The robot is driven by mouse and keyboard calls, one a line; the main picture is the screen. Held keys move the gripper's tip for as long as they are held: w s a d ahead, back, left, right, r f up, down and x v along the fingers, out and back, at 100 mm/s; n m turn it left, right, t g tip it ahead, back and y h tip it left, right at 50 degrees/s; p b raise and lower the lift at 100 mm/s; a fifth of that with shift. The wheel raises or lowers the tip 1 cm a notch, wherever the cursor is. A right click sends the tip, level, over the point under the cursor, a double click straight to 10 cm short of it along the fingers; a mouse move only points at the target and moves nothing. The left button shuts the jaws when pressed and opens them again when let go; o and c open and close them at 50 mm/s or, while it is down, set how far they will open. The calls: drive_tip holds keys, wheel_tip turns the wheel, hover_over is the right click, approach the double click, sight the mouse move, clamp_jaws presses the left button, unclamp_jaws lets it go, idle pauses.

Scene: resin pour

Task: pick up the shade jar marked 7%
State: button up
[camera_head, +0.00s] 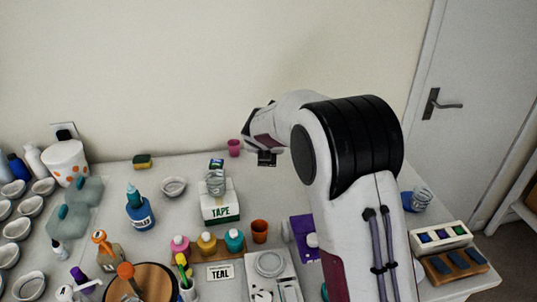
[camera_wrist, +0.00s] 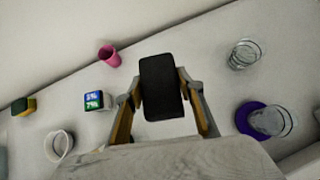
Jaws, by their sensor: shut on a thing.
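My gripper (camera_wrist: 160,76) is shut on a dark, block-shaped thing (camera_wrist: 161,92), with one finger on each side of it. In the head view the gripper (camera_head: 264,150) is above the back of the table, and the dark thing (camera_head: 267,159) hangs at its tip. No mark can be read on the held thing, so I cannot tell whether it is the 7% jar. A small block with a blue and green label (camera_wrist: 93,100) stands on the table, left of the gripper in the wrist view. Its label seems to include a 7%, but it is small and blurred.
A pink cup (camera_head: 234,147) and sponge (camera_head: 142,161) stand near the wall. A glass sits on the TAPE box (camera_head: 221,211). A white rack (camera_head: 440,236) with coloured pieces and a wooden holder (camera_head: 455,266) are at right. Bottles and bowls crowd the left.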

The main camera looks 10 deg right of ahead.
drive_tip(key=shift+s+d+r, duration=0.1)
drive_tip(key=shift+s+r, duration=0.05)
drive_tip(key=shift+s, duration=0.35)
drive_tip(key=s+d+r, duration=0.1)
drive_tip(key=s+d, duration=0.2)
drive_tip(key=s, duration=1.5)
drive_tip(key=shift+w+a+f+n+y, duration=0.1)
drive_tip(key=shift+w+f+n+y, duration=0.05)
drive_tip(key=shift+w+n+y, duration=0.9)
drive_tip(key=shift+w+d+f+n+y, duration=0.1)
drive_tip(key=shift+w+f+n+y, duration=0.1)
drive_tip(key=shift+w+n+y, duration=0.85)
drive_tip(key=shift+w+a+f+n+y, duration=0.15)
drive_tip(key=shift+w+n+y, duration=0.4)
drive_tip(key=shift+n, duration=0.95)
drive_tip(key=shift+s+g+y, duration=0.15)
drive_tip(key=shift+g+y, duration=0.1)
drive_tip(key=shift+g, duration=0.05)
drive_tip(key=shift+f, duration=0.1)
drive_tip(key=shift+f, duration=2.85)
drive_tip(key=shift+f, duration=0.1)
